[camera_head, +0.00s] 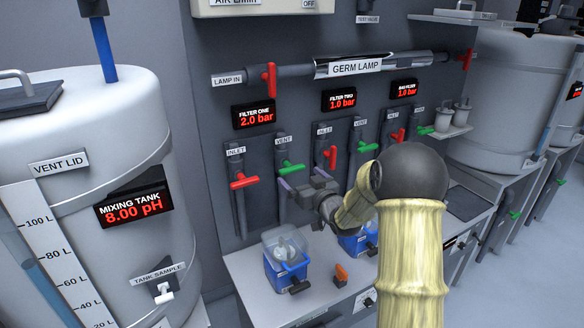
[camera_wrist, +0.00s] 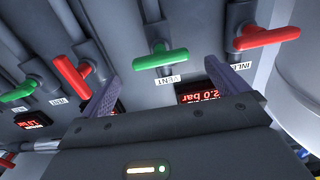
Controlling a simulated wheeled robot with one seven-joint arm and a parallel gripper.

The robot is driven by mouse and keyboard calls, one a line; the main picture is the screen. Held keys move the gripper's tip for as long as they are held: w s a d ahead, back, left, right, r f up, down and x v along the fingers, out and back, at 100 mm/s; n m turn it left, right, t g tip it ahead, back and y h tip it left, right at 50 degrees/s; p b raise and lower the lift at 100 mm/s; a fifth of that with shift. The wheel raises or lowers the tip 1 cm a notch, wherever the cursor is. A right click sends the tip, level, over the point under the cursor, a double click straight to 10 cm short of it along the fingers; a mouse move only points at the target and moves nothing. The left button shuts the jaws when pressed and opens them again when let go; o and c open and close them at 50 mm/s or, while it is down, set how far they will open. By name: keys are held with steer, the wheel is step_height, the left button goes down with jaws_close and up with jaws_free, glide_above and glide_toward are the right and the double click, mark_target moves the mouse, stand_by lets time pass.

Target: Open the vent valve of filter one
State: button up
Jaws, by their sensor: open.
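The vent valve of filter one has a green handle (camera_head: 291,169), set crosswise on its vertical pipe under a VENT label (camera_head: 284,141). In the wrist view the green handle (camera_wrist: 160,59) lies ahead of and between my two fingers, with no clear contact. My gripper (camera_head: 301,181) is open and empty, just below and in front of the handle; it also shows in the wrist view (camera_wrist: 163,70). The filter one display (camera_head: 256,118) reads 2.0 bar. The wrist picture looks upside down.
The red inlet handle (camera_head: 244,181) of filter one sits crosswise close on the left. The red inlet handle of filter two (camera_head: 332,157) stands upright close on the right. Below is a bench (camera_head: 245,275) with a blue container (camera_head: 286,272). The mixing tank (camera_head: 110,125) stands left.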

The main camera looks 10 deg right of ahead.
mark_target(294, 171)
steer(key=p+x, duration=0.1)
steer(key=x, duration=0.5)
steer(key=shift+w, duration=0.1)
steer(key=c, duration=1)
